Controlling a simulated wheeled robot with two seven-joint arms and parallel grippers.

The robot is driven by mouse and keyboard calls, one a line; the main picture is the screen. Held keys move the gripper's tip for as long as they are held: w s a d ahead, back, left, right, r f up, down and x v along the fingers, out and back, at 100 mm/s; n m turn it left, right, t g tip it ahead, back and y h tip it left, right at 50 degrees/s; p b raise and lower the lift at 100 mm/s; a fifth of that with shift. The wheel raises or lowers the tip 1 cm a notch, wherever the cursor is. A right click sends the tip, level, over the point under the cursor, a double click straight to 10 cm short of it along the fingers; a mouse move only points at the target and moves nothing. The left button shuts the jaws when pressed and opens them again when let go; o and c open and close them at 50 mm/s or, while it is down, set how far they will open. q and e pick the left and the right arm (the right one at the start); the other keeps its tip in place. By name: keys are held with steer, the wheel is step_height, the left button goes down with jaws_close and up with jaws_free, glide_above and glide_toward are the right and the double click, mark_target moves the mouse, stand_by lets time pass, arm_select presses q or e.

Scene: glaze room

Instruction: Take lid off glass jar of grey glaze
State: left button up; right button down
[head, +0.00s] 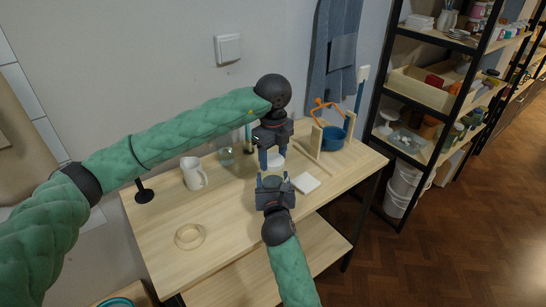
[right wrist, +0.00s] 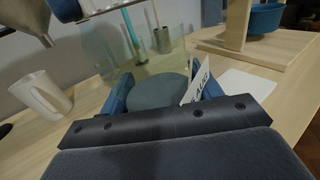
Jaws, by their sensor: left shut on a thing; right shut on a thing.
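The glass jar (right wrist: 110,45) stands upright in the right wrist view, with a grey glaze surface (right wrist: 158,90) inside and a white label (right wrist: 197,84) on its side. My right gripper (head: 271,181) is shut around the jar, with blue fingers on either side of it. My left gripper (head: 274,157) points down just above and behind the right one in the head view. It is shut on a pale lid (head: 276,161). The lid's edge (right wrist: 103,5) shows at the top of the right wrist view, apparently above the jar; any gap is hard to judge.
A white mug (head: 193,174) and a clear glass vessel (head: 226,156) stand to the left. A ring (head: 189,237) lies at the front left. A white tile (head: 306,183) lies right of the jar, near a wooden stand (head: 316,150) with a blue bowl (head: 333,139).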

mark_target(273, 159)
arm_select(q)
steer(key=shift+r, duration=1.8)
arm_select(e)
steer(key=shift+c, duration=1.2)
jaws_free()
